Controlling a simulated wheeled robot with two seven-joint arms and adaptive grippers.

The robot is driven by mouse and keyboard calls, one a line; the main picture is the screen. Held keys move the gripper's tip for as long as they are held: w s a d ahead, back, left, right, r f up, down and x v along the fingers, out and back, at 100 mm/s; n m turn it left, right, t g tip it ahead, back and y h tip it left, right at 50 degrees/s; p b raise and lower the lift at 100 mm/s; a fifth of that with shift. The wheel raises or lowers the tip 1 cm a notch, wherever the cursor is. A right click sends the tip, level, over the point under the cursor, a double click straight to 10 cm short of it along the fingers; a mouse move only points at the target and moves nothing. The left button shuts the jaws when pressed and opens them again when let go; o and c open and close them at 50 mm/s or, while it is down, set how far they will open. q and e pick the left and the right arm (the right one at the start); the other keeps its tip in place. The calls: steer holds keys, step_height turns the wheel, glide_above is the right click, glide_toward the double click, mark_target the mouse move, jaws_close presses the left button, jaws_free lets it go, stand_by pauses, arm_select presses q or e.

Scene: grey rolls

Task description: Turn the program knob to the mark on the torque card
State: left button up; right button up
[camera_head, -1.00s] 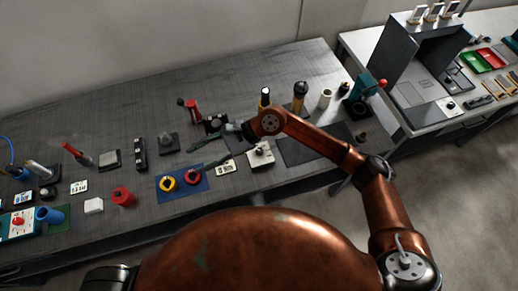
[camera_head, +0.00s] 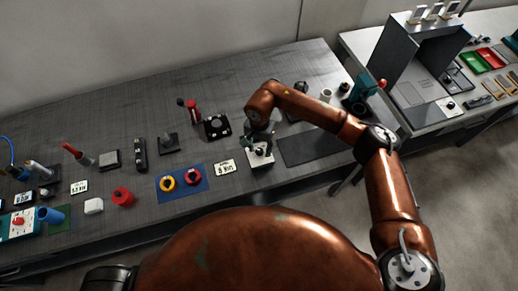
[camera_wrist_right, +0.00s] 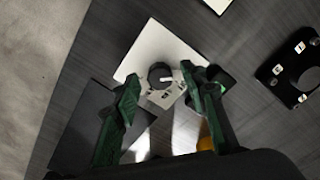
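The program knob (camera_wrist_right: 158,72) is a dark round knob with a white pointer line, set on a white plate (camera_wrist_right: 137,62) with small printed marks. In the head view the plate (camera_head: 262,160) lies near the table's front edge, with the knob partly hidden by my gripper. My right gripper (camera_wrist_right: 161,80) is open above the plate, its two green fingers on either side of the knob; I cannot tell if they touch it. A white card (camera_head: 224,167) lies just left of the plate and seems to read about 9 Nm. My left gripper is not in view.
A dark square panel (camera_head: 217,125) is behind the card. A dark flat mat (camera_head: 308,149) lies right of the plate. Another small card (camera_head: 79,187) lies far left.

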steer(key=shift+f, duration=0.45)
steer(key=shift+c, duration=0.3)
jaws_close()
